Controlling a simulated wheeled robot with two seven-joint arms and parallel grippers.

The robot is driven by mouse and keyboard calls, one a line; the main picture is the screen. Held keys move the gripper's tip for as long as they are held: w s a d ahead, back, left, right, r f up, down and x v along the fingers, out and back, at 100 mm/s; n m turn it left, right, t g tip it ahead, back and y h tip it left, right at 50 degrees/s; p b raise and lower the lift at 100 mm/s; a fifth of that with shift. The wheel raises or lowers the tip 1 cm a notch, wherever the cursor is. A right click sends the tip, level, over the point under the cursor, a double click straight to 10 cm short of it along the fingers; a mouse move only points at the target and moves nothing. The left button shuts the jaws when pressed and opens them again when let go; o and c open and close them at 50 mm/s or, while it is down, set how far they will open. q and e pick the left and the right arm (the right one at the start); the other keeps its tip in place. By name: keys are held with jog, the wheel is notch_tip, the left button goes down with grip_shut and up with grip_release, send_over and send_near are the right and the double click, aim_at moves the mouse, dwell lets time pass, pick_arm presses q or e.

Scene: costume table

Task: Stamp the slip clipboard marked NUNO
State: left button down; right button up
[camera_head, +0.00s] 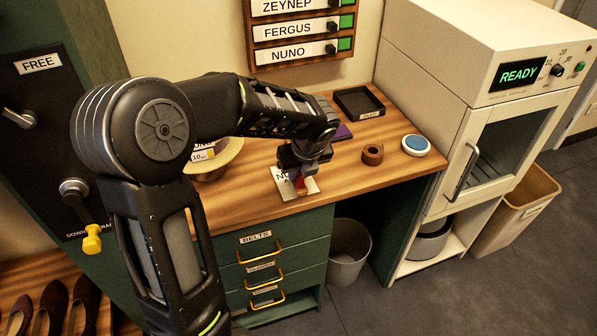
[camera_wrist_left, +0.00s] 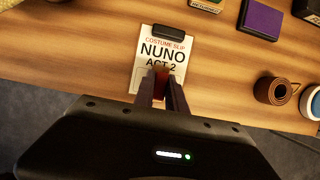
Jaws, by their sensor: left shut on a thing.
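The costume slip clipboard marked NUNO (camera_wrist_left: 150,53) lies on the wooden table, its dark clip toward the back; the slip also reads ACT 2. In the head view the clipboard (camera_head: 279,176) is partly hidden by my left gripper (camera_head: 300,178). My left gripper (camera_wrist_left: 160,88) is shut on a small reddish-brown thing, apparently a stamp (camera_wrist_left: 161,73), over the lower part of the slip. The gripper hides the stamp's lower end, so I cannot tell whether it touches the paper. My right gripper is not in view.
A purple pad (camera_wrist_left: 262,17) lies behind and right of the clipboard. A brown roll (camera_head: 372,154), a round blue-topped tin (camera_head: 416,145) and a black tray (camera_head: 358,101) stand farther right. A hat (camera_head: 222,160) is left. Table's front edge is close to the clipboard.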

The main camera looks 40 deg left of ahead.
pick_arm(q)
notch_tip(320, 180, up, 3)
jog(key=p, duration=0.3)
notch_tip(320, 180, up, 4)
jog(key=p, duration=0.4)
dwell(0.7)
